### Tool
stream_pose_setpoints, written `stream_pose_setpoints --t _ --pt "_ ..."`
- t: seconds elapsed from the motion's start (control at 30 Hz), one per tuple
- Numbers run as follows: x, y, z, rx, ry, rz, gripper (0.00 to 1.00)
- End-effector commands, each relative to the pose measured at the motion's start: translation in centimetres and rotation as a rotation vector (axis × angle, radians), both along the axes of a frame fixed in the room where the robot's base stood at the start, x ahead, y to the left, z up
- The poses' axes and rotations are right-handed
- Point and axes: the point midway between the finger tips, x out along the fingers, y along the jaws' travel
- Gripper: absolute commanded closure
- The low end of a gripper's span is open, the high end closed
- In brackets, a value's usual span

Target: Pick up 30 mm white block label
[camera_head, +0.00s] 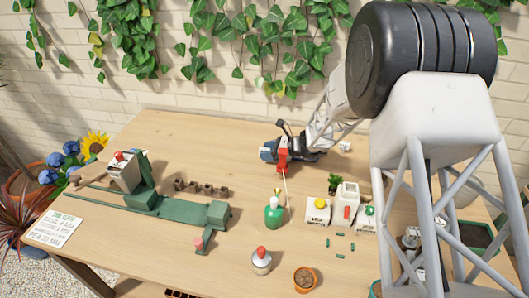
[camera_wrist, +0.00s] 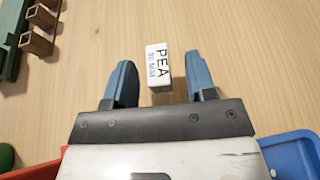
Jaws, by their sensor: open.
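A small white block label (camera_wrist: 158,72) lies on the wooden table in the wrist view, with "PEA" in black and smaller blue print that is hard to read. My gripper (camera_wrist: 160,62) is open, with one blue finger on each side of the block and a gap to each. In the head view my gripper (camera_head: 267,151) is low over the back middle of the table. I cannot make out this block there. A small white piece (camera_head: 344,146) shows to the right of the gripper, but I cannot tell what it is.
Several brown square pots (camera_head: 200,188) and a green metal device (camera_head: 165,206) are on the left. A green spray bottle (camera_head: 274,211) stands in front of my gripper, and white containers (camera_head: 317,212) stand right of it. The table's back left is clear.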

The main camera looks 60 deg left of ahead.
Motion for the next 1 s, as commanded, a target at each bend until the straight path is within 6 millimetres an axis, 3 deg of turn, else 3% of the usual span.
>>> stream_pose_setpoints --t 0.2,0.73,1.0 --pt "-0.84 0.89 -0.48 0.000 0.000 -0.001 0.49" --pt "-0.86 0.91 -0.51 0.000 0.000 -0.001 0.49" --pt "-0.86 0.92 -0.51 0.000 0.000 0.000 0.89"
